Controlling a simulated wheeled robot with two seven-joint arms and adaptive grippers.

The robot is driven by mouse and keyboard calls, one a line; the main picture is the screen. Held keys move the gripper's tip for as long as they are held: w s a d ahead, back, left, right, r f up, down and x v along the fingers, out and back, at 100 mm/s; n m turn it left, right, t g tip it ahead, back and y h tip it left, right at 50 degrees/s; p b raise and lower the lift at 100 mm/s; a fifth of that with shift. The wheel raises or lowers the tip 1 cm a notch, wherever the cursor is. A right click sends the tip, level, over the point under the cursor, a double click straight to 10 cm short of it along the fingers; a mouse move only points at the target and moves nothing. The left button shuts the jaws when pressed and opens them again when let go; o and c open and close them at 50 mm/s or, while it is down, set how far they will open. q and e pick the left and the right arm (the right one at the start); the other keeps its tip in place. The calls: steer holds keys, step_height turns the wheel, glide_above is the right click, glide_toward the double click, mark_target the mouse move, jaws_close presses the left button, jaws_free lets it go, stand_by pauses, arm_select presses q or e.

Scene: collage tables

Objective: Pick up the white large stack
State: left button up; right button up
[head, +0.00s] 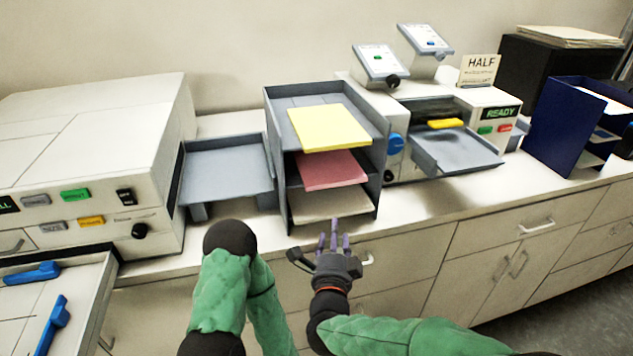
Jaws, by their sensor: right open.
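The white stack (330,204) lies in the lowest level of a grey tiered tray (377,165), with its front edge sticking out. Only its front part shows; the rest is hidden under the levels above. A pink stack (331,170) lies in the middle level and a yellow stack (329,128) in the top level. My right gripper (333,237) is open and empty, its purple fingers pointing up the picture, just in front of and below the white stack. I cannot tell whether it touches anything. My left arm shows, but its gripper is not in view.
A white machine with a grey side tray (228,168) stands left of the tiered tray. Another machine (400,160) with a READY display stands right, near a blue file holder (560,125). An open drawer (85,290) juts out at lower left.

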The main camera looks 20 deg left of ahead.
mark_target(335, 208)
steer(key=x, duration=0.3)
steer(key=b+x, duration=0.1)
steer(key=x, duration=0.2)
steer(key=b+x, duration=0.1)
steer(key=x, duration=0.2)
steer(key=shift+f, duration=0.4)
steer(key=shift+w+a+r, duration=0.1)
steer(key=shift+w+a, duration=0.05)
steer(key=shift+w, duration=0.15)
jaws_close()
steer(key=shift+r, duration=0.15)
